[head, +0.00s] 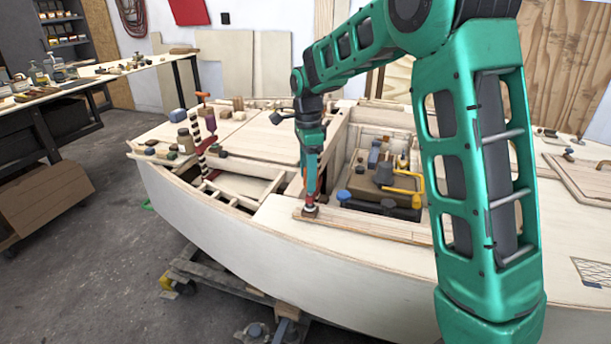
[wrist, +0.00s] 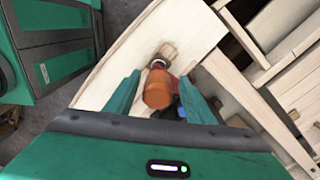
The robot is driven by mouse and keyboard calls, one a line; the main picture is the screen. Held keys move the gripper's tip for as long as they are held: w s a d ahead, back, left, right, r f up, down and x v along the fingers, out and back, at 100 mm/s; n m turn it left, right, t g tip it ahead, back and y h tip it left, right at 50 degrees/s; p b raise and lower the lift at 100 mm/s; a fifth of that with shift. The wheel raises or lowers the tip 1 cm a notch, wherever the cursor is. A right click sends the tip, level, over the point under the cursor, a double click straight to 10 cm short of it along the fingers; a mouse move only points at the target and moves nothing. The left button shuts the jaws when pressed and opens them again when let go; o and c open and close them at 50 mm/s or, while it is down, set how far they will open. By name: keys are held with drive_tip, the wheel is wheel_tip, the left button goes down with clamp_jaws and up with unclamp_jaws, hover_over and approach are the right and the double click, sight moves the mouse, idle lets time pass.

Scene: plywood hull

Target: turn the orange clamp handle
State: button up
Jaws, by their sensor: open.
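The orange clamp handle (wrist: 157,90) shows end-on in the wrist view, a rounded orange knob with a red clamp part beyond it and a small wooden pad at the hull's edge. My gripper (wrist: 158,98) is open, with one green finger on each side of the handle. I cannot tell whether either finger touches it. In the head view my gripper (head: 311,188) points down over the near side deck, and the clamp's red lower part (head: 310,202) shows just below it. The handle itself is mostly hidden there by my gripper.
Another clamp with an orange handle (head: 203,97) stands on the hull farther left, near jars and wooden blocks. An open well right of my gripper holds a yellow-handled item (head: 402,186) and a blue knob (head: 343,195). The plywood deck (head: 275,210) left of my gripper is bare.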

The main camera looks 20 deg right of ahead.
drive_tip(key=c, duration=1.1)
drive_tip(key=shift+o, duration=0.2)
drive_tip(key=shift+a+r, duration=0.1)
drive_tip(key=shift+n, duration=0.3)
